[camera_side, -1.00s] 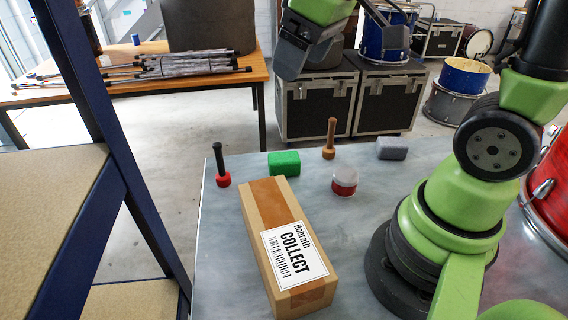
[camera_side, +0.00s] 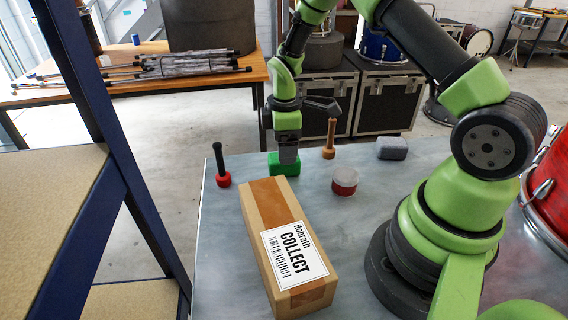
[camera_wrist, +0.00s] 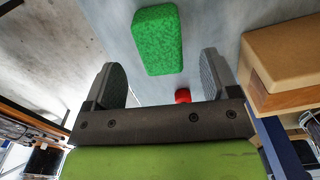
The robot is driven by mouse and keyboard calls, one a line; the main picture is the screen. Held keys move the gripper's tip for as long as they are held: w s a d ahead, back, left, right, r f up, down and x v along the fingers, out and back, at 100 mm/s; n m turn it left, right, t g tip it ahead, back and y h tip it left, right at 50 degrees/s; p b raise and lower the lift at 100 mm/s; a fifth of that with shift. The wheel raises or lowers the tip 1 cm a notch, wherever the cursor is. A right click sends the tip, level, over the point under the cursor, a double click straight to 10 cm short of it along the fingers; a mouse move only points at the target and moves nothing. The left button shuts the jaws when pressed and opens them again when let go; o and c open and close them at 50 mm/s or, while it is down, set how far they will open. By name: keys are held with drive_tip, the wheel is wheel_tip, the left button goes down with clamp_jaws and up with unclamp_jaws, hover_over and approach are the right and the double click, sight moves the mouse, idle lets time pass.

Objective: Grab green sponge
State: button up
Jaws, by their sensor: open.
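The green sponge (camera_side: 283,168) lies on the grey bench top near its far edge, partly hidden behind my gripper in the side view. In the wrist view the green sponge (camera_wrist: 158,40) shows whole, ahead of and between the two fingers. My gripper (camera_wrist: 163,82) is open, with nothing between its fingers. In the side view my gripper (camera_side: 288,158) points down just over the sponge; whether it touches it I cannot tell.
A long cardboard box (camera_side: 268,215) lies in front of the sponge. A red-based mallet (camera_side: 222,165) stands to the left, a brown mallet (camera_side: 329,140) to the right. A red-and-white round tub (camera_side: 345,181) and a grey block (camera_side: 392,148) lie further right.

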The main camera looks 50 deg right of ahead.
sight(276, 168)
drive_tip(key=shift+f, duration=2.75)
drive_tip(key=c, duration=1)
drive_tip(key=shift+r, duration=0.15)
